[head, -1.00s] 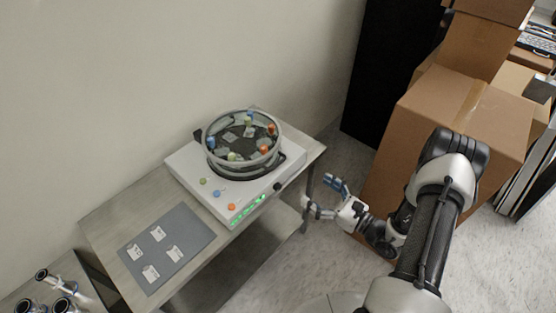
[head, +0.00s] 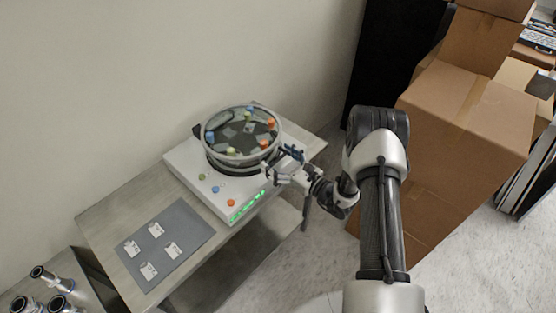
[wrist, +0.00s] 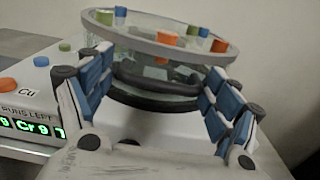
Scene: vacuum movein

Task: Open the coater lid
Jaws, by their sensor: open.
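The coater (head: 205,190) is a white box with a round chamber on top, on the table. Its lid (head: 204,133) is a clear disc with a grey rim and coloured knobs around it. In the wrist view the lid's rim (wrist: 165,50) crosses ahead of my fingers, above a dark curved part and a black ring (wrist: 150,100). Whether the lid sits fully shut is unclear. My gripper (head: 283,163) is at the chamber's front right. In the wrist view my blue-padded fingers (wrist: 157,72) are apart, with nothing held between them. Contact with the rim cannot be told.
The grey table (head: 110,205) stands against the wall and holds a dark mat (head: 165,245) with several labelled squares. Cardboard boxes (head: 465,115) stack at the right. Metal fittings (head: 45,290) lie at lower left. The coater's front has green lit digits (wrist: 30,127).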

